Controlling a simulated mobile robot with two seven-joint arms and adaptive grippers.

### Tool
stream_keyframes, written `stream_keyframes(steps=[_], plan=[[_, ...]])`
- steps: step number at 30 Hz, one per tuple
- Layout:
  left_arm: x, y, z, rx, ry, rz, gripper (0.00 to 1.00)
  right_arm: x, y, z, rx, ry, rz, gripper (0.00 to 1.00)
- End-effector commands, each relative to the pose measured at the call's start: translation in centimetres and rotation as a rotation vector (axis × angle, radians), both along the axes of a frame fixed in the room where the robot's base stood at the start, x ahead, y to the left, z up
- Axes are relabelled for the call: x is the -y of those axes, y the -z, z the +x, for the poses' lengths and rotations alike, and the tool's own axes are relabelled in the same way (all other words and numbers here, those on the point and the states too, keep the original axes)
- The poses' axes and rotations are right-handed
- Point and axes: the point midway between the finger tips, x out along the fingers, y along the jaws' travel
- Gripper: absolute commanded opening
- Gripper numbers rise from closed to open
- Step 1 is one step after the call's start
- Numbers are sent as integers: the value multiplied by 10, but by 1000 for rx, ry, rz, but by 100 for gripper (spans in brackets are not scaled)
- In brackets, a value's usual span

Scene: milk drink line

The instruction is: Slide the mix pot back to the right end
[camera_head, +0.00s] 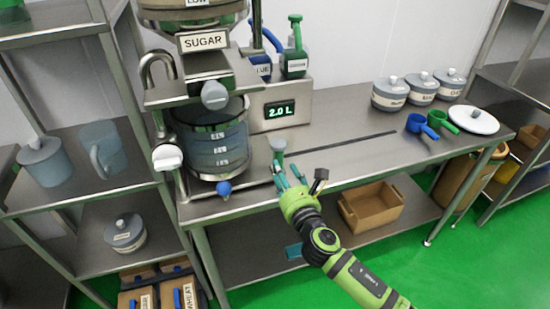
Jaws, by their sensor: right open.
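The mix pot (212,147) is a clear, marked vessel standing upright at the left end of the steel bench, beneath the hopper labelled SUGAR (204,40). A grey knob (279,144) on a short stem stands just right of the pot. My right gripper (290,168) comes in from the lower right. It is open and empty, with its teal fingers just in front of and below the knob; I cannot tell whether they touch it. A dark slot (345,143) runs along the bench to the right. My left gripper is not in view.
A display (279,109) reads 2.0 L behind the pot. Lidded grey pots (421,88), a blue scoop (420,125), a green scoop (442,120) and a white lid (474,120) stand at the right end. The bench along the slot is clear.

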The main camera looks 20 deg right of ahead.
Motion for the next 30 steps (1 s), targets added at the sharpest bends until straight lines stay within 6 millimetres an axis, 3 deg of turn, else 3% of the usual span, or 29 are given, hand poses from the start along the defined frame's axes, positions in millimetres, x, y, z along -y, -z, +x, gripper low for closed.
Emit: stream_keyframes(steps=[12,24,25,28,30], plan=[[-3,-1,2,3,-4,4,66,-2,0,58,0,2,2,48],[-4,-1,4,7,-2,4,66,-2,0,67,-1,0,3,48],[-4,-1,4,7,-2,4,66,-2,0,67,-1,0,4,40],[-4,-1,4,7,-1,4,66,-2,0,67,-1,0,4,0],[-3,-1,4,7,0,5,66,-2,0,67,-1,0,4,0]])
